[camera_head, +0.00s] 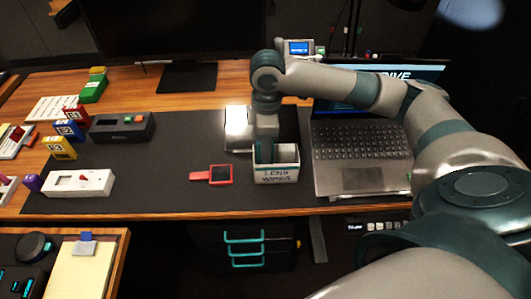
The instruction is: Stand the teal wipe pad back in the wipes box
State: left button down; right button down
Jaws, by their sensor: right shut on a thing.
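My right gripper (264,146) points straight down over the left part of the box. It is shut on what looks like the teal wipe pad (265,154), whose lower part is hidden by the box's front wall. I cannot tell whether that pad touches the box floor. My left gripper is not in view.
An open laptop (361,155) stands close on the right, under my right forearm. A brightly lit white object (236,120) is behind the box's left side. The front middle of the mat (160,195) is clear.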

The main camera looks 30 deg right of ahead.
jog(key=shift+f, duration=1.3)
jog(key=c, duration=1.8)
grip_release()
jog(key=shift+f, duration=0.1)
notch_tip(320, 180, up, 12)
jog(key=shift+r, duration=0.15)
